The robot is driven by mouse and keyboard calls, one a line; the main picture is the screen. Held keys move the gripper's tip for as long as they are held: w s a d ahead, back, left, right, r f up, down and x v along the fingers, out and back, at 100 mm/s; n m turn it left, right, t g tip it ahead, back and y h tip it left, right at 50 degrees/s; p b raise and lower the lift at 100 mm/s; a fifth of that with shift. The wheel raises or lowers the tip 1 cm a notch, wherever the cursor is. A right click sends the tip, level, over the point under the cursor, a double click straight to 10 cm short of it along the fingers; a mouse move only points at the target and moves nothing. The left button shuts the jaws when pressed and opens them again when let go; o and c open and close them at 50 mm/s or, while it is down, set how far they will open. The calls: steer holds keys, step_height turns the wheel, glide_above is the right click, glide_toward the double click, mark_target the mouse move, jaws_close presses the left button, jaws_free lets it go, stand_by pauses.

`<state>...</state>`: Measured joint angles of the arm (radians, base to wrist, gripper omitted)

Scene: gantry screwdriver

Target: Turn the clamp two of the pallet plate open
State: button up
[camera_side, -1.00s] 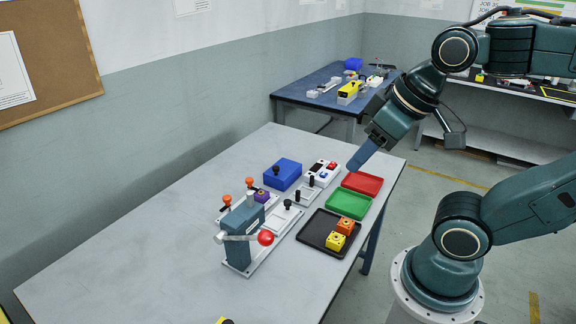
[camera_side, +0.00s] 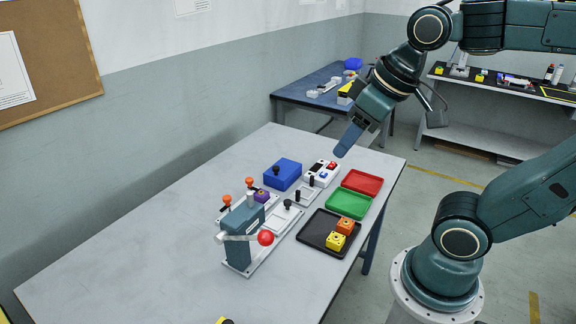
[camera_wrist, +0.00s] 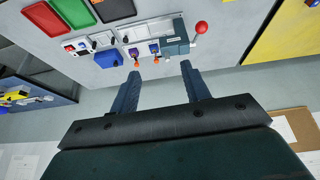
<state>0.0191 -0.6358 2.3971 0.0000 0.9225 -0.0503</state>
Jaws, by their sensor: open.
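The pallet plate (camera_side: 233,213) is a light plate on the table, partly hidden behind a teal press. Two clamps with orange knobs stand by it: one (camera_side: 227,200) nearer, one (camera_side: 250,183) farther. A purple block (camera_side: 262,196) sits beside them. I cannot tell which clamp is number two or how far each is turned. In the wrist view the orange knobs (camera_wrist: 136,65) and (camera_wrist: 157,58) show beyond the fingertips. My gripper (camera_side: 343,150) is open and empty, in the air above the table's far part. Its two fingers (camera_wrist: 161,69) also show in the wrist view.
The teal press (camera_side: 239,238) with a red ball handle (camera_side: 265,238) stands closest to the clamps. A blue box (camera_side: 283,174), a switch box (camera_side: 321,173), a red tray (camera_side: 362,182), a green tray (camera_side: 348,204) and a black tray (camera_side: 308,239) lie near. The table's left side is clear.

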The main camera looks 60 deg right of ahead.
steer(key=w+d+r+n+g, duration=0.1)
steer(key=w+d+r, duration=0.15)
steer(key=w, duration=0.85)
steer(key=n+g, duration=0.4)
glide_above(249, 179)
step_height(249, 179, down, 21)
steer(key=shift+f, duration=0.2)
step_height(249, 179, down, 14)
steer(key=shift+r, duration=0.25)
steer(key=c, duration=1)
